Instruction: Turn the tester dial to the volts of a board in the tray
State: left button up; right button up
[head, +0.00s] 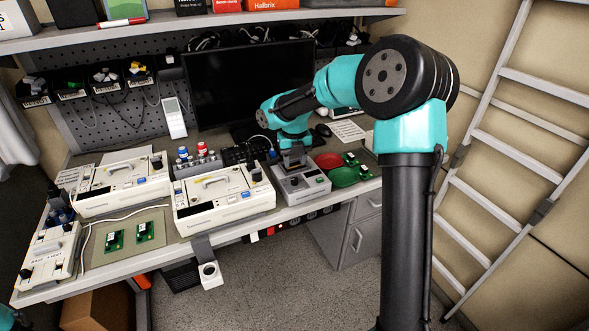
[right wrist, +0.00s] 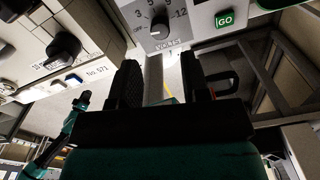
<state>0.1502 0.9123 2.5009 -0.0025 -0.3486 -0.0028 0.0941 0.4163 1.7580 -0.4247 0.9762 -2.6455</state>
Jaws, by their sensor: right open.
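The tester (head: 303,190) is a grey box near the right end of the bench. In the right wrist view its dark dial (right wrist: 160,29) has volt numbers 3, 5, 9 and 12 around it; I cannot tell surely which mark it points at. A green GO button (right wrist: 224,19) is beside it. My right gripper (head: 293,158) is above the tester, partly hidden by its own arm. Green circuit boards (head: 365,173) lie by the green tray (head: 343,178). My left gripper is out of view.
A red tray (head: 327,160) stands behind the green one. Two more boards (head: 114,241) (head: 146,232) lie on a mat at the front left. A monitor (head: 245,85) stands behind. A ladder (head: 480,170) is at the right.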

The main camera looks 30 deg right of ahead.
aim_at(294, 179)
jog(key=shift+f, duration=3.2)
jog(key=c, duration=0.7)
jog(key=m, duration=0.7)
jog(key=shift+m, duration=0.4)
jog(key=m, duration=0.7)
jog(key=shift+m, duration=0.4)
jog(key=o, duration=0.7)
jog(key=shift+o, duration=0.2)
jog(key=shift+r, duration=0.15)
